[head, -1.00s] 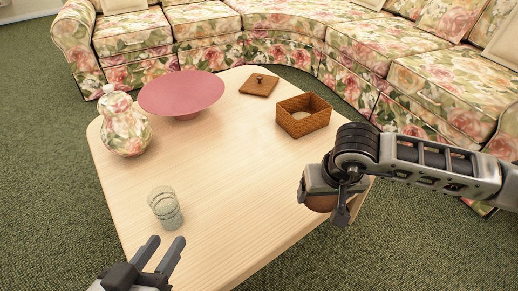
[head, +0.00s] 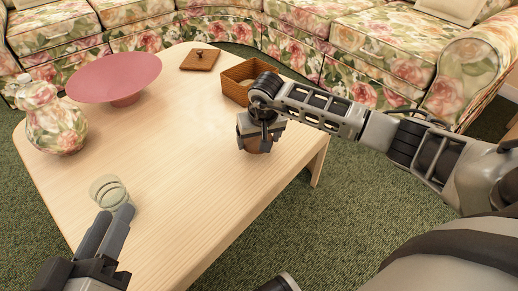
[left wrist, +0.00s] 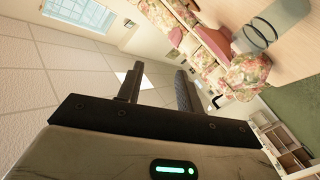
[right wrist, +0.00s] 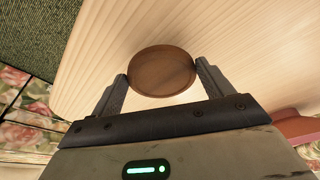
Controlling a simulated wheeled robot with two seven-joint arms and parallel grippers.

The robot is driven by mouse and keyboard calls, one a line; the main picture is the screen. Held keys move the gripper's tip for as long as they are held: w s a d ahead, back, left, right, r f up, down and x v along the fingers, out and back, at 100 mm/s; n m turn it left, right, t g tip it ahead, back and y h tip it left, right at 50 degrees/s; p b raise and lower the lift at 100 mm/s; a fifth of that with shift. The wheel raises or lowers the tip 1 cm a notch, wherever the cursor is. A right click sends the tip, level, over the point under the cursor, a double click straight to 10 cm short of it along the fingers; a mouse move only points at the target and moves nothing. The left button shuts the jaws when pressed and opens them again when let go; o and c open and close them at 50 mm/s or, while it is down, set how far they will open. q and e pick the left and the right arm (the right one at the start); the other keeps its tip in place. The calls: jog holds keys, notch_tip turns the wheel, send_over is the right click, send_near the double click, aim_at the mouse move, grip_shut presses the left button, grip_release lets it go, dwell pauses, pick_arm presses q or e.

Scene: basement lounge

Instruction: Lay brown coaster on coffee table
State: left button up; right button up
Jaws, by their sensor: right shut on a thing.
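The brown coaster (right wrist: 162,71) is a round wooden disc. In the right wrist view it sits between both fingertips of my right gripper (right wrist: 162,80), which is shut on it. In the head view my right gripper (head: 259,140) holds the coaster (head: 257,146) over the right part of the coffee table (head: 190,150), mostly hidden behind the fingers; I cannot tell whether it touches the top. The table is pale wood with rounded corners. My left gripper (head: 110,222) is open and empty near the table's front left edge; its fingers (left wrist: 158,88) stand apart in the left wrist view.
On the table are a glass (head: 109,192), a floral jar (head: 55,122), a pink bowl (head: 113,78), a wooden lid (head: 200,60) and an open wooden box (head: 240,88) just behind my right gripper. The table's middle is clear. A floral sofa (head: 140,30) curves behind.

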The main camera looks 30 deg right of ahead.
notch_tip(320, 180, down, 3)
jog(key=shift+s+r+b, duration=0.1)
jog(key=shift+b, duration=0.35)
pick_arm(q)
jog(key=shift+w+a+r+m+t+h, duration=0.2)
jog(key=shift+w+r+m+t, duration=0.2)
jog(key=shift+r, duration=0.2)
jog(key=shift+w+a+r+m+t+h, duration=0.1)
jog(key=shift+w+r+m+t+h, duration=0.1)
jog(key=shift+w+r+m+t, duration=0.3)
jog(key=shift+r, duration=0.2)
pick_arm(e)
jog(key=o, duration=0.9)
jog(key=p+v, duration=0.2)
jog(key=v, duration=0.2)
jog(key=shift+r, duration=0.25)
pick_arm(q)
jog(key=shift+s+a+f+n+g+y+p, duration=0.15)
jog(key=shift+s+f+g+y+p, duration=0.2)
jog(key=shift+f+g+p, duration=0.25)
jog(key=shift+s+d+f+n+g+y+p, duration=0.1)
jog(key=shift+s+f+g+y+p, duration=0.25)
jog(key=shift+f, duration=0.35)
jog(key=shift+s+a+f+n+g+y+p, duration=0.15)
jog(key=shift+s+f+g+y+p, duration=0.15)
jog(key=shift+f+g+p, duration=0.25)
pick_arm(e)
jog(key=shift+v, duration=3.8)
